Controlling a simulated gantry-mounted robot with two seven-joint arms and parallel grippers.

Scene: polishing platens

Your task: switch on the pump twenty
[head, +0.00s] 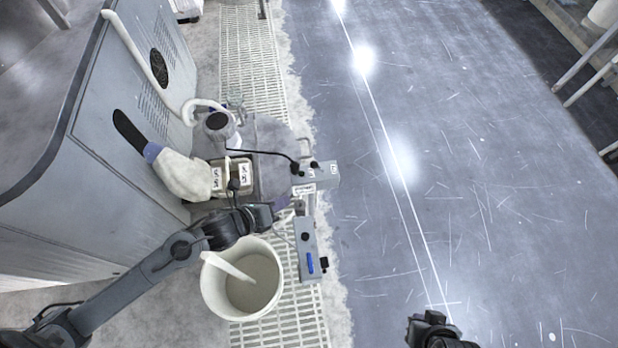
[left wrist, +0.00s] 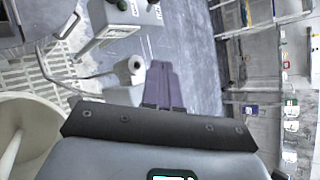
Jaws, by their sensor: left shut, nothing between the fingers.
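The pump's number is not readable on any part. A grey control box (head: 318,178) with small dark knobs and pale labels sits at the right end of the pump equipment (head: 270,160) in the head view. A second grey box (head: 309,262) with a dark round part and a blue label is below it. My left gripper (head: 266,217) is shut and empty, left of and between the two boxes. In the left wrist view, its fingers (left wrist: 163,85) are together, and a grey box (left wrist: 115,32) with a green knob is beyond them to the upper left. My right gripper (head: 432,328) is at the bottom edge; its fingers are unclear.
A white bucket (head: 213,296) with a pale stick stands on the floor grating (head: 250,60), close under my left arm. A large grey cabinet (head: 90,170) with a white hose is at the left. The scratched grey floor (head: 480,190) at the right is open.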

